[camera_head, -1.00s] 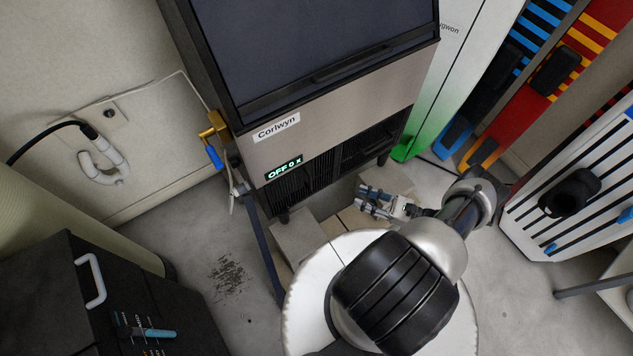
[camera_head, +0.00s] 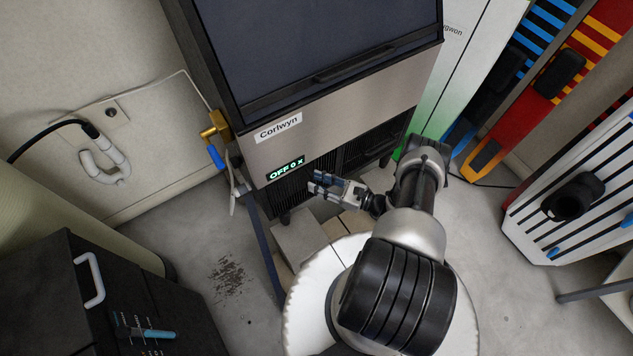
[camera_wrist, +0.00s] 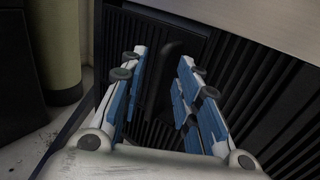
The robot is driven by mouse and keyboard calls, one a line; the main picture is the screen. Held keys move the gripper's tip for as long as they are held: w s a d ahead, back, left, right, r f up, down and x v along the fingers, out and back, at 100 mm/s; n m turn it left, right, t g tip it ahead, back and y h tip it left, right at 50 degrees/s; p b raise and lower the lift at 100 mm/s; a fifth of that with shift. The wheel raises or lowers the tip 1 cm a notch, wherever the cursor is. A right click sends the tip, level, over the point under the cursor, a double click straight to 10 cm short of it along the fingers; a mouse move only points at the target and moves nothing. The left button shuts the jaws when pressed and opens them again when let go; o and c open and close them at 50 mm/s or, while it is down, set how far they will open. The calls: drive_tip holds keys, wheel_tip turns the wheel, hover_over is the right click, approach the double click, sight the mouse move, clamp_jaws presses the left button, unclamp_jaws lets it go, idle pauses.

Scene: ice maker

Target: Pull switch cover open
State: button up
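The ice maker (camera_head: 345,120) has a steel front, a "Corlwyn" label and a lit "OFF" display. A dark ribbed panel, which looks like the switch cover (camera_wrist: 140,32), is in its lower black grille in the wrist view. A black raised handle (camera_wrist: 173,60) stands on the panel. The cover looks closed. In the head view it is too dark to make out clearly. My gripper (camera_head: 318,185) is open in front of the grille, below the display. In the wrist view, the blue-padded fingers (camera_wrist: 163,82) are apart, with the handle seen between them; contact cannot be told.
A brass valve (camera_head: 214,130) with a blue lever is left of the machine. Boxy blocks (camera_head: 298,238) lie on the floor below it. A black cabinet (camera_head: 150,290) stands at lower left. Coloured racks (camera_head: 575,65) are at the right. Floor at lower right is mostly clear.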

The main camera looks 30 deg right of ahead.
drive_tip(key=shift+w+a, duration=0.35)
drive_tip(key=shift+w, duration=0.05)
clamp_jaws()
drive_tip(key=shift+a, duration=0.1)
idle(0.4)
